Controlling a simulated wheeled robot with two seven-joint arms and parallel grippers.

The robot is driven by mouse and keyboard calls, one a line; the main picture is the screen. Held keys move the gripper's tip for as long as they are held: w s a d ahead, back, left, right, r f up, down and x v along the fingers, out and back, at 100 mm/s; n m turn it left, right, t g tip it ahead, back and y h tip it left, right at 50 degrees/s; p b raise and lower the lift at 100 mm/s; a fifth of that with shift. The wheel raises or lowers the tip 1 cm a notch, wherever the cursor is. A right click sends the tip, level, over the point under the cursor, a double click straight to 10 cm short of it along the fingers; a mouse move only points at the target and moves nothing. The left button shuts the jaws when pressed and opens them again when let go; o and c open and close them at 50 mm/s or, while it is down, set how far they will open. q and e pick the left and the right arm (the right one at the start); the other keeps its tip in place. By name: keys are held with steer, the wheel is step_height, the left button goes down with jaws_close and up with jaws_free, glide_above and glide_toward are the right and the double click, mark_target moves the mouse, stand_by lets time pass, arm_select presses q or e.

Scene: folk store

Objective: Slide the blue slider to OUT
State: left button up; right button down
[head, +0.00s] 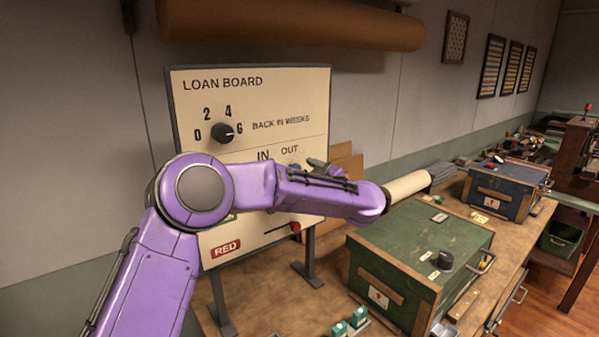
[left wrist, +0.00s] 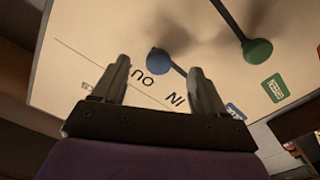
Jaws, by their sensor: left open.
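The loan board (head: 200,130) stands upright, with IN and OUT printed above the slider rows. The blue slider's round knob (left wrist: 159,61) shows in the left wrist view close to the OUT lettering, with its dark slot running right towards the IN side. In the head view a bit of the blue knob (head: 295,167) shows just below OUT; my purple arm covers most of that row. My left gripper (left wrist: 158,78) is open at the board, its fingers appearing on either side of the blue knob. Contact cannot be told. My right gripper is not in view.
The red slider knob (head: 295,227) is lower on the board. A black week dial (head: 223,132) is above. A green chest (head: 420,250) stands right of the board on the bench.

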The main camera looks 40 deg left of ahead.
arm_select(q)
steer(key=p+v, duration=0.1)
steer(key=v, duration=0.5)
stand_by(0.6)
